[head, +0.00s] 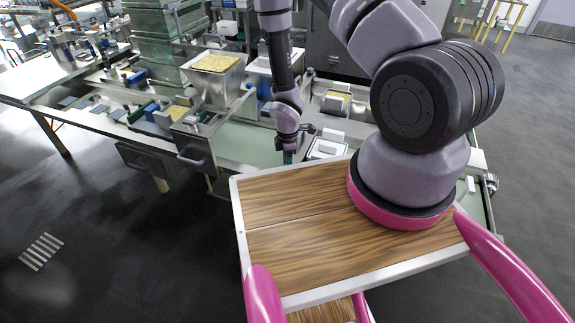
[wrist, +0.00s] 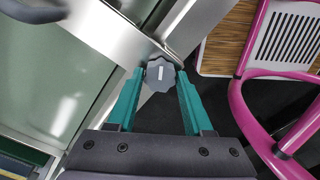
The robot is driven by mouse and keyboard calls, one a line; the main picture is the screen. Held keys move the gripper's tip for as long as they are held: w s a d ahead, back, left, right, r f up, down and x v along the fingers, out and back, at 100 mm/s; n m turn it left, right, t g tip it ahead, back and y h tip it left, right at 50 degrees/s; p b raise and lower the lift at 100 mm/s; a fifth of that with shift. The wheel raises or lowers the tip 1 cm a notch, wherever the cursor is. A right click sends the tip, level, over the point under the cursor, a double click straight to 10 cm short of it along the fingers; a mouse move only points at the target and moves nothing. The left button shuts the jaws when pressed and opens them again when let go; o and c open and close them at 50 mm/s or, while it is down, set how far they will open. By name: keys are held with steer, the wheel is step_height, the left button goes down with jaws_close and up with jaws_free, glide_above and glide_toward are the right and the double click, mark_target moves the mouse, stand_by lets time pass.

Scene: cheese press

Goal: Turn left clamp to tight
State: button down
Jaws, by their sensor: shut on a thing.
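A grey lobed clamp knob (wrist: 160,74) with a short white mark sits at the edge of a metal rail in the wrist view. The mark points roughly up and down in that picture. My gripper (wrist: 160,80) has its two teal fingers on either side of the knob, tips closed on it. In the head view my gripper (head: 289,157) reaches down at the front edge of the green bench, just behind my wooden tray. The knob is hidden there. I cannot tell how tight the clamp is.
The metal rail (wrist: 125,35) runs diagonally beside the knob. The green bench (head: 245,145) holds a steel hopper (head: 214,78) with yellow contents and several small blocks. My wooden-topped base and pink frame stand close in front.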

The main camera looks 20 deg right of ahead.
steer(key=m, duration=0.5)
stand_by(0.5)
steer(key=shift+c, duration=1.8)
jaws_free()
step_height(320, 180, up, 11)
steer(key=shift+f, duration=0.1)
